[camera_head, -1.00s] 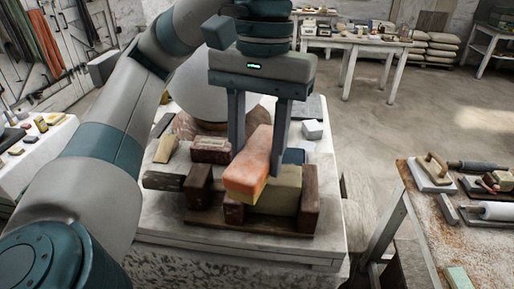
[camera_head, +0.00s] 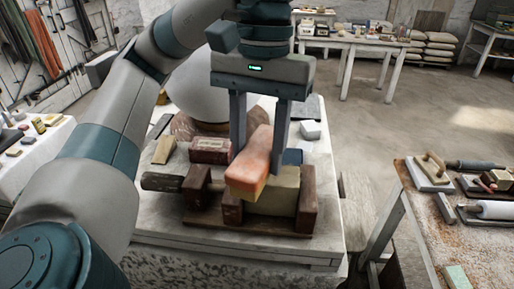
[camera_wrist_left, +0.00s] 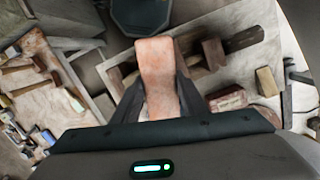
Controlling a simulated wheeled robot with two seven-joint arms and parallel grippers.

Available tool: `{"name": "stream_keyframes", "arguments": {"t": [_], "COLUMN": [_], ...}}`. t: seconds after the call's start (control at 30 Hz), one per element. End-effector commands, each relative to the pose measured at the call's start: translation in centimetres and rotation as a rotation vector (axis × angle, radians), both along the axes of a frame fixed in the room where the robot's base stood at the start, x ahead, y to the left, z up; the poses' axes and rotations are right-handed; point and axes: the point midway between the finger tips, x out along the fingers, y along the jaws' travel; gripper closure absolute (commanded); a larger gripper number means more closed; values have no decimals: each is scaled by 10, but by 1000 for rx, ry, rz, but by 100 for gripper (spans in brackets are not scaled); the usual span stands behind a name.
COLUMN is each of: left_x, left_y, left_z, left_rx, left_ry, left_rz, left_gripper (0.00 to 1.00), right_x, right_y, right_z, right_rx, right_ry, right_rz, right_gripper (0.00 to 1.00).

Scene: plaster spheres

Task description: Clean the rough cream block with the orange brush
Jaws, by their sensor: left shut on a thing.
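My left gripper (camera_head: 259,150) points down from above and is shut on the orange brush (camera_head: 251,165), a long orange-pink block held between its two fingers. In the left wrist view the brush (camera_wrist_left: 157,75) sits between the fingers. The cream block (camera_head: 279,192) stands just behind and right of the brush's lower end, between dark brown wooden blocks on a dark wooden base. The brush covers part of the cream block's left side. I cannot tell whether the two touch. My right gripper is not in view.
A red box (camera_head: 209,150) and a large white sphere (camera_head: 203,90) stand behind on the stone-topped table. A small white block (camera_head: 310,130) lies at the back right. Another table (camera_head: 430,225) with tools stands at the right, with open floor between.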

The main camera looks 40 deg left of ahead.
Motion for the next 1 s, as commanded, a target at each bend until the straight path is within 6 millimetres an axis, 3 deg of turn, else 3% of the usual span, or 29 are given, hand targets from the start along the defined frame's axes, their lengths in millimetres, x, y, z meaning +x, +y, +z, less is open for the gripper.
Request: {"name": "stream_keyframes", "arguments": {"t": [0.4, 1.0], "left_x": [10, 9], "left_y": [3, 3], "left_z": [0, -2], "left_rx": [0, 0], "left_ry": [1, 0], "left_rz": [1, 0], "left_gripper": [79, 79], "right_x": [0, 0], "right_y": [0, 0], "right_z": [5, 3], "right_rx": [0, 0], "right_ry": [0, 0], "right_rz": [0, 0], "right_gripper": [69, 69]}}
